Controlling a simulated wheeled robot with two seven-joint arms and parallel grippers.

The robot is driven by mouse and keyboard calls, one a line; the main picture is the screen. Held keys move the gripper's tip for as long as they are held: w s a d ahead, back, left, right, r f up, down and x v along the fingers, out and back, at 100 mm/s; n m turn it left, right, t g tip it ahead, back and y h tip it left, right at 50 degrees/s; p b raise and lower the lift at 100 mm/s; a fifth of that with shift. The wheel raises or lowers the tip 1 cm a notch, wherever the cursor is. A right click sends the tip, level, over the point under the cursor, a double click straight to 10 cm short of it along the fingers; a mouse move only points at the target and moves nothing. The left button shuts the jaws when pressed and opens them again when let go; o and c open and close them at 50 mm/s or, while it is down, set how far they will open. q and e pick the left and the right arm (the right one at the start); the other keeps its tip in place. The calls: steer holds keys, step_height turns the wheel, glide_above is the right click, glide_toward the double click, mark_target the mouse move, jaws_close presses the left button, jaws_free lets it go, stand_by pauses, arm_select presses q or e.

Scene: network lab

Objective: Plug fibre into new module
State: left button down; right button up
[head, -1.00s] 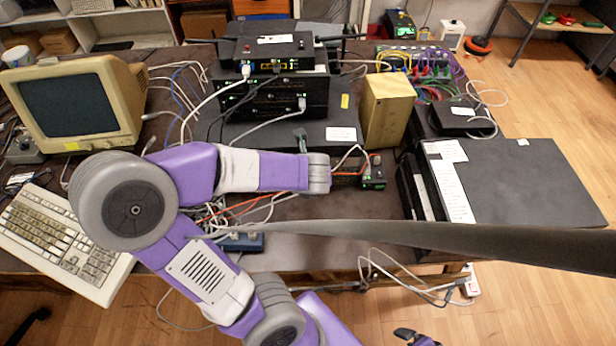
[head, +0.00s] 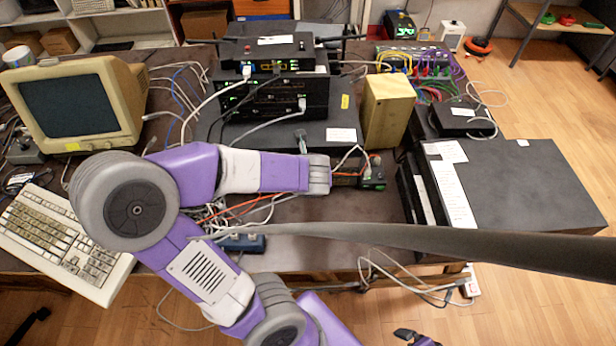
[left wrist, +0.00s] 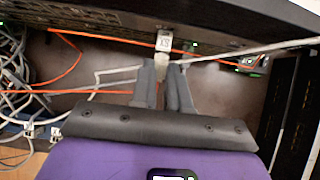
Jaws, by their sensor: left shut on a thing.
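My left gripper (left wrist: 163,78) is shut on a small pale plug (left wrist: 166,62), which I take for the fibre's end. Just ahead of the plug is a pale module (left wrist: 163,42) with a dark-lettered label, at the front of a dark rack unit (left wrist: 100,22). I cannot tell whether the plug is seated in the module or only close to it. An orange fibre (left wrist: 110,39) runs past behind the fingers.
Loose cables (head: 215,215) lie left of the gripper. A dark tapering bar (head: 450,244) crosses the front. Bare tabletop (head: 365,208) lies between.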

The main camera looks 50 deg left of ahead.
arm_select(q)
steer(key=shift+a, duration=0.1)
steer(key=c, duration=1)
jaws_free()
steer(key=shift+w, duration=0.1)
steer(key=shift+c, duration=0.2)
steer(key=p+v, duration=0.3)
steer(key=v, duration=0.4)
steer(key=shift+r, duration=0.25)
